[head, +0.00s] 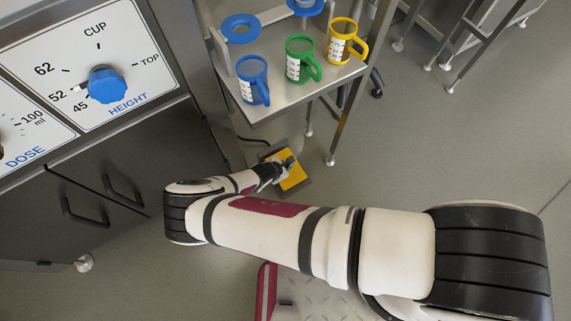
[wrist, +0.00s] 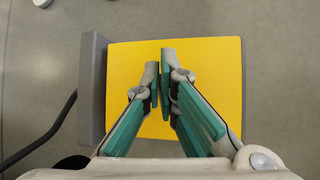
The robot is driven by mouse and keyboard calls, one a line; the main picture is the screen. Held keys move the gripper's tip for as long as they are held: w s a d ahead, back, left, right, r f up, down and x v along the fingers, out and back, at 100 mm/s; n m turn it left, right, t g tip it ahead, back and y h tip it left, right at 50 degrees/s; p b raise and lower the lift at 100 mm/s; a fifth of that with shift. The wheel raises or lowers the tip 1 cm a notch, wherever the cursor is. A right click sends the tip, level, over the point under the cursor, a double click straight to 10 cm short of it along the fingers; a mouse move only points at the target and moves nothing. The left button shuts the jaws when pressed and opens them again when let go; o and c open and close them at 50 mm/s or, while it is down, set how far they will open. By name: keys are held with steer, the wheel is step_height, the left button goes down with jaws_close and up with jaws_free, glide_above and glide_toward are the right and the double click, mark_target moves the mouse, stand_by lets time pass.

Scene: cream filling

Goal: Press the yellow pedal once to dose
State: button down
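The yellow pedal (head: 296,180) is on the floor below the front of the steel table with the mugs. In the wrist view the pedal's yellow plate (wrist: 215,70) fills the middle, with a grey raised bar (wrist: 92,85) along its left side. My gripper (wrist: 159,75) is over the plate, its teal-padded fingers brought together with nothing visible between them. In the head view my gripper (head: 287,163) overlaps the pedal and covers part of it. I cannot tell whether the fingertips touch the plate.
Blue (head: 253,80), green (head: 299,60) and yellow (head: 346,42) mugs stand on the steel table (head: 290,98). A machine panel with a blue HEIGHT knob (head: 106,85) is at left. A black cable (wrist: 45,138) runs from the pedal. Open floor (head: 450,150) lies right.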

steer(key=shift+w+a+r+p, duration=0.15)
steer(key=shift+w+r+p, duration=0.05)
steer(key=shift+r+p, duration=0.6)
steer(key=shift+w+a+r+p, duration=0.15)
steer(key=shift+r+p, duration=0.4)
steer(key=shift+r, duration=0.4)
steer(key=r+p, duration=0.2)
steer(key=r, duration=0.1)
steer(key=w+r+p, duration=0.1)
steer(key=r, duration=0.1)
steer(key=shift+a, duration=0.3)
steer(key=shift+f, duration=0.1)
